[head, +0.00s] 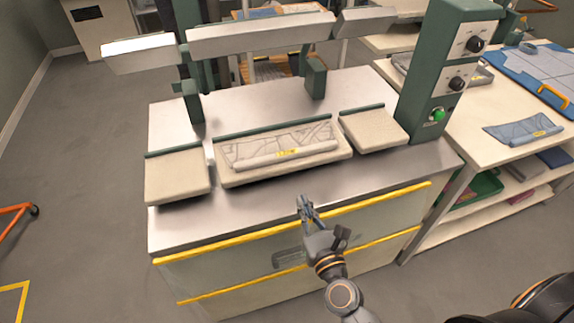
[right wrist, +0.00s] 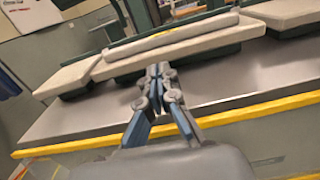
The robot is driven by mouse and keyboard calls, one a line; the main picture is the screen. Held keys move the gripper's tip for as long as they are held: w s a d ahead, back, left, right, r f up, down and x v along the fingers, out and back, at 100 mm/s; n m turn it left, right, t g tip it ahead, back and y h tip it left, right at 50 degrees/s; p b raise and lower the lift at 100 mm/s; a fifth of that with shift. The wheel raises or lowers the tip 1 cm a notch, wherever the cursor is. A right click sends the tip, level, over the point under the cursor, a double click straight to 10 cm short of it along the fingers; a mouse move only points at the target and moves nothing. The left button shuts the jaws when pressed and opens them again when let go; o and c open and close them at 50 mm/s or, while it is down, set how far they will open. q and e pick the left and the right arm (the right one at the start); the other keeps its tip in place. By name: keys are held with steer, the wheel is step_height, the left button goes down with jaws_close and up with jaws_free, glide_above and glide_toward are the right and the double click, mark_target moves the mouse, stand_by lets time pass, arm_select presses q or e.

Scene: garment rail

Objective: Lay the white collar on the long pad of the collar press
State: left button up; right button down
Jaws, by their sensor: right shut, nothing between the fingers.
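The white collar (head: 275,145) lies on the long middle pad (head: 228,178) of the collar press, its rolled edge with a yellow label along the pad's front. The rolled edge also shows in the right wrist view (right wrist: 170,38), on top of the long pad (right wrist: 205,47). My right gripper (head: 304,201) is shut and empty, in front of the long pad near the press table's front edge, apart from the collar. In the right wrist view its fingertips (right wrist: 158,69) show just below the pad's front edge. My left gripper is not in view.
Short pads flank the long pad, left (head: 177,178) and right (head: 374,131). The raised upper bar (head: 260,36) hangs above and behind. A green control post (head: 440,80) stands at right. A side table holds a blue collar (head: 525,131). The steel front strip (head: 240,206) is clear.

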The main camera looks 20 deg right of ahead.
mark_target(283, 159)
steer(key=w+p, duration=0.1)
steer(key=w, duration=0.3)
steer(key=w+p, duration=0.1)
steer(key=w, duration=0.3)
steer(key=w+p, duration=0.1)
steer(key=w, duration=0.3)
steer(key=shift+w+a, duration=0.25)
steer(key=shift+w, duration=0.2)
steer(key=shift+w+f+b, duration=0.1)
steer(key=shift+w+b, duration=0.3)
steer(key=shift+w, duration=0.3)
steer(key=shift+r, duration=0.2)
steer(key=shift+a, duration=0.1)
